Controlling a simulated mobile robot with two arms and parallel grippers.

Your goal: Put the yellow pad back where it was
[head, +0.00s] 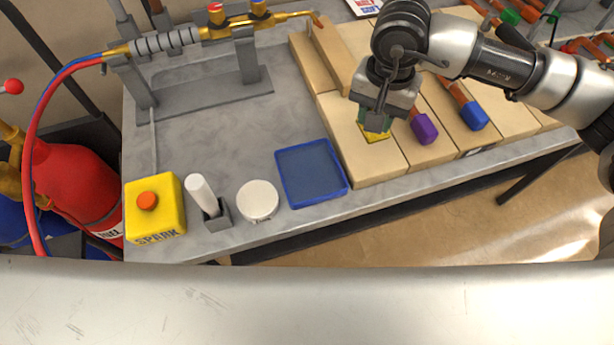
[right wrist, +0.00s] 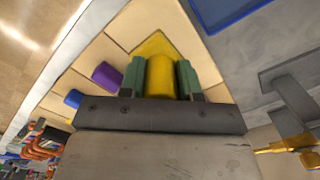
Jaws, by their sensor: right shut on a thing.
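My right gripper (head: 377,122) is shut on the yellow pad (head: 376,137), directly over the leftmost large tan block (head: 362,155). In the right wrist view, the green fingers (right wrist: 160,78) hold a rounded yellow grip (right wrist: 160,75), and a flat yellow part (right wrist: 155,44) shows beyond it. The pad is at or very near the block's top; whether it touches cannot be told. The gripper hides much of the pad in the head view. My left gripper is not in view.
A purple-ended handle (head: 424,129) and a blue-ended handle (head: 473,115) lie on blocks to the right. A blue tray (head: 284,184), white round tin (head: 258,201) and yellow spark box (head: 154,207) stand left on the grey bench. Bare bench (head: 220,130) lies behind the tray.

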